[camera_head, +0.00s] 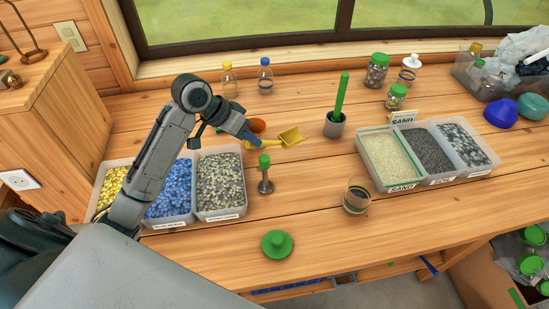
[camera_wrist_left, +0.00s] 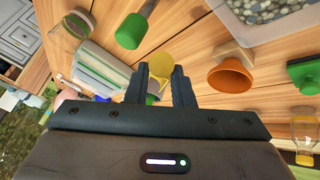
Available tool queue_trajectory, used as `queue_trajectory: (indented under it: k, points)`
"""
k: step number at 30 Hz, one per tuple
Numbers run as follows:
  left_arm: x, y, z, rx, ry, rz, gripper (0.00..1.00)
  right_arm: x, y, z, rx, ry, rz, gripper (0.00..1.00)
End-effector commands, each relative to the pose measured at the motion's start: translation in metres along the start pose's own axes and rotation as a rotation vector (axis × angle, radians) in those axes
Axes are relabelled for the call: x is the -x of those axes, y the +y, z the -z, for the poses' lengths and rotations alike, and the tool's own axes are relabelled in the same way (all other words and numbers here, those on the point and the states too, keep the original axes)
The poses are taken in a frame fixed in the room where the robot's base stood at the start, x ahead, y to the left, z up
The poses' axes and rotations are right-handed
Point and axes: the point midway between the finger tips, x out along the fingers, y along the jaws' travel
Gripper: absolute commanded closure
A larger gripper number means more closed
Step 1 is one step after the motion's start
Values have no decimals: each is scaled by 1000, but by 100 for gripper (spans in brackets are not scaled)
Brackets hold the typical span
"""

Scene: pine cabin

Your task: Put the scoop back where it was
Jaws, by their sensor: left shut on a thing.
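The yellow scoop (camera_head: 290,137) is at the middle back of the table, its open end pointing right in the head view. My left gripper (camera_head: 257,142) is shut on its handle. In the left wrist view the scoop (camera_wrist_left: 162,68) shows between the two fingers, partly hidden by them. I cannot tell whether it touches the table or hangs just above it. My right gripper is in neither view.
A green-topped tool (camera_head: 265,173) stands in front of the scoop. Bins of yellow, blue and grey pebbles (camera_head: 220,185) lie left. A grey cup with a green stick (camera_head: 334,125), a glass (camera_head: 356,197) and a sand tray (camera_head: 408,186) are right.

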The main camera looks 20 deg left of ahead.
Motion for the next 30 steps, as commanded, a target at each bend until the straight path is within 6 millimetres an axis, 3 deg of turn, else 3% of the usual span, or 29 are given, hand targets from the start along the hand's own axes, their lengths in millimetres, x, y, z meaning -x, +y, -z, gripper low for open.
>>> queue_trajectory:
  k: [6,18,28,29,30]
  points:
    - [-31,-11,-18,4,-1,-2,100,8,-6,1,-3,1,7,64]
    - [-66,-24,-38,5,-1,-1,100,16,-15,2,-7,1,17,64]
    - [-70,-26,-40,2,0,1,100,16,-7,2,-4,1,9,64]
    - [-70,-26,-41,2,0,1,77,16,-7,2,-3,1,8,64]
    - [-70,-26,-41,2,0,1,69,16,-6,2,-3,1,7,64]
